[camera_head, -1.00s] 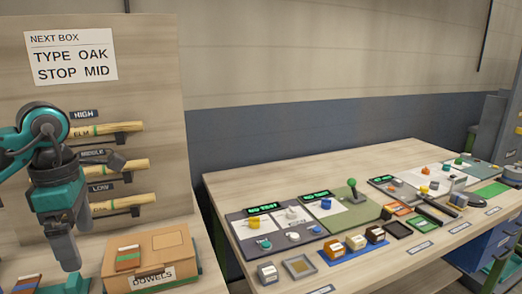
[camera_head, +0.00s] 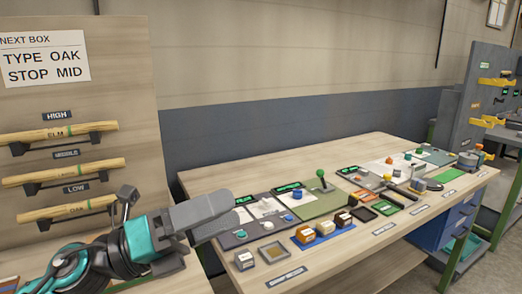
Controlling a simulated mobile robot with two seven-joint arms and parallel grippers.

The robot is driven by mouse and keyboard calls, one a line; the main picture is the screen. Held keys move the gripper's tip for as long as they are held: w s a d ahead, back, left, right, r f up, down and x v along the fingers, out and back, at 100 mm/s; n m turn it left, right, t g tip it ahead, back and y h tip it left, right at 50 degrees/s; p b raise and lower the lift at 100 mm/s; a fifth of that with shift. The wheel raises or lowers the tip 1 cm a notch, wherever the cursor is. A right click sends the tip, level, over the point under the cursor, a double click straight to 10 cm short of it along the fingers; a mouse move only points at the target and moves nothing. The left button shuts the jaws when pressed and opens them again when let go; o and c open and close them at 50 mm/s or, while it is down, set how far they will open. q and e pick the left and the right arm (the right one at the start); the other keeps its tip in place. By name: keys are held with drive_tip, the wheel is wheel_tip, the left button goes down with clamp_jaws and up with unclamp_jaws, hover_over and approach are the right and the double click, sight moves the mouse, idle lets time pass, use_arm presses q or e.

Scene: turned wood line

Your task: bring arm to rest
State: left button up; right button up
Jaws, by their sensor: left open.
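My left arm lies low at the bottom left, with teal and dark links. My left gripper (camera_head: 217,214) points to the right, in front of the left end of the long workbench (camera_head: 215,176). Its grey fingers overlap the bench's control panels in the picture; I see nothing held between them. The jaws are open. I cannot tell how far the gripper is above the bench. My right gripper is not in view.
Labelled dowels (camera_head: 60,171) rest on wall pegs above my arm. A sign (camera_head: 46,61) reads TYPE OAK, STOP MID. Panels with knobs, a green-topped lever (camera_head: 321,177) and small blocks (camera_head: 324,228) crowd the bench. A grey rack (camera_head: 459,100) stands right.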

use_arm(q)
drive_tip(key=w+a+f+n+t+y, duration=0.25)
drive_tip(key=a+n+t+y, duration=0.4)
drive_tip(key=n, duration=0.65)
drive_tip(key=w+a+f+n+t+y, duration=0.2)
drive_tip(key=a+f+n+t+y, duration=0.2)
drive_tip(key=n+t+y, duration=0.65)
drive_tip(key=s+a+f+n+g+y, duration=0.3)
drive_tip(key=a+f+n+g, duration=0.1)
drive_tip(key=f+n+g, duration=0.45)
drive_tip(key=s+f+n+g, duration=0.6)
drive_tip(key=s+f+g, duration=0.6)
drive_tip(key=s+f, duration=0.65)
drive_tip(key=w+d+f+t+h, duration=0.2)
drive_tip(key=w+d+f+t, duration=0.1)
drive_tip(key=w+f+t, duration=0.3)
drive_tip(key=shift+f+t, duration=0.4)
drive_tip(key=shift+t, duration=0.35)
